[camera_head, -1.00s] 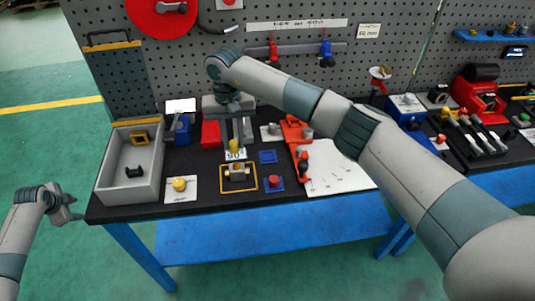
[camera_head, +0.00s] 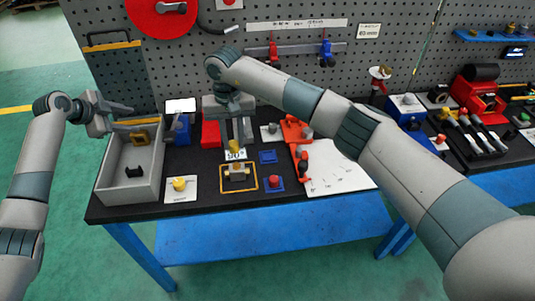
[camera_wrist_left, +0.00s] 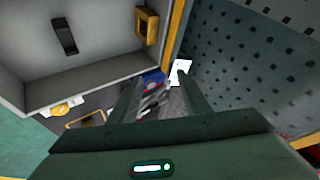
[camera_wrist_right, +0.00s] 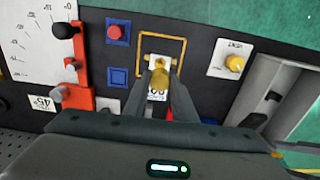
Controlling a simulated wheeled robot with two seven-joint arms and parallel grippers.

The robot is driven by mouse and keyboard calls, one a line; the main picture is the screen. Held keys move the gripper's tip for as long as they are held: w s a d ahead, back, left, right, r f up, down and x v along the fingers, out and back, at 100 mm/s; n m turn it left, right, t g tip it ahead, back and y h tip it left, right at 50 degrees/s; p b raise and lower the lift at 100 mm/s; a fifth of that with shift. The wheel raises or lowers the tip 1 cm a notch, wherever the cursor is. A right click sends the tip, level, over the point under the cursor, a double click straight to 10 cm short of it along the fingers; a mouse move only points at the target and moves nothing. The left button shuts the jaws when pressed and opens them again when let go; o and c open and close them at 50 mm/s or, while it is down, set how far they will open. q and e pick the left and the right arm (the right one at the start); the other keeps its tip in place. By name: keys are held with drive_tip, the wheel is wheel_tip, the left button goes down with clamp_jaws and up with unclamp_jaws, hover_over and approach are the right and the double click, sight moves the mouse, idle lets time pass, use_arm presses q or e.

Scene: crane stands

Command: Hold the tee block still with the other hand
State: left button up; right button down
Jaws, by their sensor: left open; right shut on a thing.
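The tee block (camera_head: 237,169) appears to be the small pale block with yellow parts inside the yellow square outline (camera_head: 254,187) on the black bench top. It also shows in the right wrist view (camera_wrist_right: 160,63), partly hidden by my fingers. My right gripper (camera_head: 234,143) points down just behind it, shut on a yellow-brass round piece (camera_wrist_right: 161,78). I cannot tell whether that piece touches the block. A white card marked 90 (camera_wrist_right: 157,94) lies under the fingers. My left gripper (camera_head: 133,117) is open and empty, above the back of the grey bin, well left of the block.
The grey bin (camera_head: 103,170) holds a yellow part (camera_head: 140,137) and a black part (camera_head: 134,172). A yellow knob on a card (camera_head: 180,184) and a red button (camera_head: 275,181) flank the outline. Blue and red items stand behind; the pegboard (camera_head: 180,70) rises at the back.

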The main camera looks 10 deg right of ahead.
use_arm(q)
drive_tip(key=s+d+r+g+h, duration=0.1)
drive_tip(key=d+g+h, duration=0.1)
drive_tip(key=d, duration=0.9)
drive_tip(key=s+d+r+g+h, duration=0.1)
drive_tip(key=d+r, duration=0.1)
drive_tip(key=d, duration=0.8)
drive_tip(key=m+g, duration=0.2)
drive_tip(key=g, duration=0.3)
approach(227, 171)
drive_tip(key=shift+s+d+y, duration=0.2)
drive_tip(key=shift+d+y, duration=0.1)
drive_tip(key=shift+f, duration=0.1)
drive_tip(key=shift+w+x, duration=0.2)
drive_tip(key=shift+x, duration=4.2)
drive_tip(key=c, duration=1.1)
